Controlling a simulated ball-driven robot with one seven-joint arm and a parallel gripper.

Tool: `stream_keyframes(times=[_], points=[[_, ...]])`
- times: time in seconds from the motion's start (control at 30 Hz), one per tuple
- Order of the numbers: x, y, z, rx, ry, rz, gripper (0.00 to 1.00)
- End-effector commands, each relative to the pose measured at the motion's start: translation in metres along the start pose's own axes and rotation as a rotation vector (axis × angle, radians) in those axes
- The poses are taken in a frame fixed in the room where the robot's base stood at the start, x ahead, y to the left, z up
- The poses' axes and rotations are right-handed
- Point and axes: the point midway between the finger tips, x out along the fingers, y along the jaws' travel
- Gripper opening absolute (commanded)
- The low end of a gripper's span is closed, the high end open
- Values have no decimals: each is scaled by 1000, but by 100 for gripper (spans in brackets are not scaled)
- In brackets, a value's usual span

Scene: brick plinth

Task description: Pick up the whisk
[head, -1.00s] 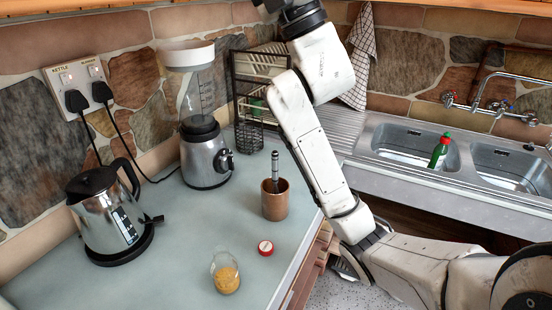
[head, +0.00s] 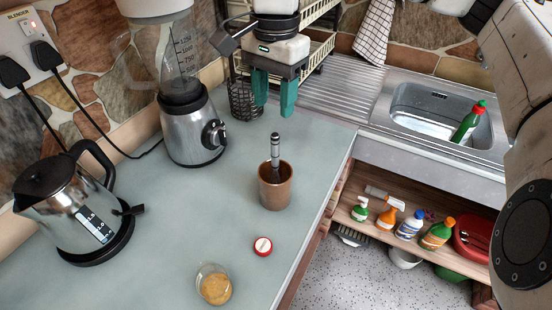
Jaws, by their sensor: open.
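The whisk (head: 275,150) stands upright in a brown cylindrical pot (head: 276,186) on the counter. Its metal handle sticks up above the rim, and its lower end is hidden inside the pot. My gripper (head: 273,108) is above and behind the pot, pointing down. Its two green fingers are apart with nothing between them. The fingertips are short of the handle in the picture and appear not to touch it.
A blender (head: 190,125) and a kettle (head: 75,205) stand to the left. The sink (head: 425,115) is at right. Counter around the pot is clear.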

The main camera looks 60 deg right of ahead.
Motion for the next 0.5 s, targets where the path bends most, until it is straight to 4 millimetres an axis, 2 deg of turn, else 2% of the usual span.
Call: stream_keyframes(times=[0.07,0.3,0.5], points=[[7,2,-6,5,21,12,49],[42,2,-5,3,17,11,49],[56,2,-4,3,18,9,49]])
